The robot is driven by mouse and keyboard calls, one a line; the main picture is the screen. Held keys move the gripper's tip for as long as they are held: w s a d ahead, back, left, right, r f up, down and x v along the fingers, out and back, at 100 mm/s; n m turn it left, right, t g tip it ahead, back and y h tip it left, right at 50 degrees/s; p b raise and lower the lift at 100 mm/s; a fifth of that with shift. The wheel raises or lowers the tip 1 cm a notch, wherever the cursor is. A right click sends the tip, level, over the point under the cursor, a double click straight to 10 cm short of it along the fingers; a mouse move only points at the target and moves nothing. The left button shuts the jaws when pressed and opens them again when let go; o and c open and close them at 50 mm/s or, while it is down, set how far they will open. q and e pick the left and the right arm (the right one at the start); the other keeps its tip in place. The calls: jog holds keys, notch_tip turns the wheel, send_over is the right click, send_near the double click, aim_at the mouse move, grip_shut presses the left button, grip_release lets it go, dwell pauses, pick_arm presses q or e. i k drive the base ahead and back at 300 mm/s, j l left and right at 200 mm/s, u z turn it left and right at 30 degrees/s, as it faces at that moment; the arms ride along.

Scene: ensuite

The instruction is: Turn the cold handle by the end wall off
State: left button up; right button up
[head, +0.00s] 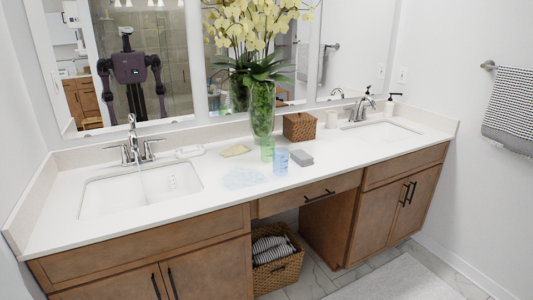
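The left faucet (133,140) stands behind the left sink (140,190), near the left end wall (20,130). It has a tall spout, with a left lever handle (123,152) and a right lever handle (150,148). A thin pale streak like running water drops from the spout into the basin. A second faucet (361,108) stands behind the right sink (385,131); its handles are too small to read. I cannot tell cold from hot by any marking. Neither gripper is directly in view; my body shows only as a mirror reflection.
A vase of yellow flowers (262,110), a woven box (299,126), a blue cup (281,162), a green cup (267,149) and a grey block (301,158) occupy the counter's middle. A clear wet-looking patch (243,178) lies in front. A basket (277,262) sits below.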

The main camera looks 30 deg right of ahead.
aim_at(147, 142)
jog(key=i+l+u, duration=0.15)
jog(key=i, duration=0.3)
jog(key=i+l+u, duration=0.2)
jog(key=i+l, duration=0.25)
